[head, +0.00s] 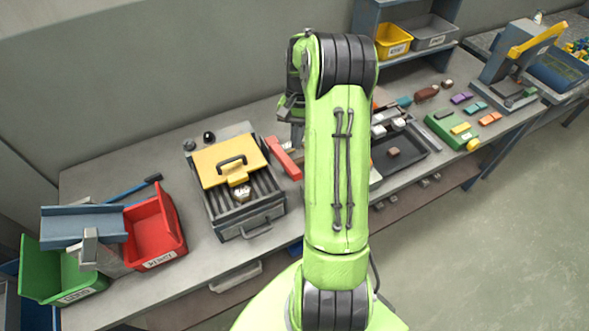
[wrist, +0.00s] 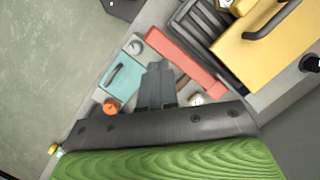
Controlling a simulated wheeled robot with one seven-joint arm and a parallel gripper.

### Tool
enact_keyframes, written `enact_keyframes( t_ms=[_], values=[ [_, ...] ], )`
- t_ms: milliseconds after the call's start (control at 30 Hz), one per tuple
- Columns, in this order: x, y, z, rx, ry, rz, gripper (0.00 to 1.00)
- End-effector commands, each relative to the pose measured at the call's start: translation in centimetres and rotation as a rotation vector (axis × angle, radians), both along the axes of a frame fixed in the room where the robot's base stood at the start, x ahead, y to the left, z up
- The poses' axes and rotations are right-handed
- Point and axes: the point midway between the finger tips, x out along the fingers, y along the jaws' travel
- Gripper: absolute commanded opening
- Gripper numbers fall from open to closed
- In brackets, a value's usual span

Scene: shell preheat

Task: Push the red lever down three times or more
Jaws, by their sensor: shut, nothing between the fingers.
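The red lever (head: 283,158) is a long red bar beside the right side of the slatted metal box (head: 250,215) in the head view. In the wrist view the red lever (wrist: 182,57) runs slantwise just beyond my fingertips. My gripper (wrist: 158,72) is shut and empty, pointing towards the lever's side; I cannot tell whether it touches. In the head view my gripper (head: 291,108) shows partly, left of my arm and above the lever's far end.
A yellow handled lid (head: 229,161) lies on the box. A teal block (wrist: 121,78) and an orange knob (wrist: 110,106) lie near my fingers. A red bin (head: 155,232) and green bin (head: 60,275) stand left. A dark tray (head: 410,150) is right of my arm.

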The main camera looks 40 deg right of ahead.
Motion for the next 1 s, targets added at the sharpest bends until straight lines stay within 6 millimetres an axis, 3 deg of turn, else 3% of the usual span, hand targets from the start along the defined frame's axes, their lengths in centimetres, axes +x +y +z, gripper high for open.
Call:
enact_keyframes(
  t_ms=[200,400,800,1000],
  values=[
    [-0.4,0.6,-3.9,0.0,0.001,0.0,0.0],
    [-0.8,1.2,-6.2,0.001,0.0,0.001,0.0],
    [-0.8,1.3,-6.2,0.0,0.0,0.001,0.0],
    [-0.9,1.3,-8.2,0.0,0.001,0.001,0.0]
  ],
)
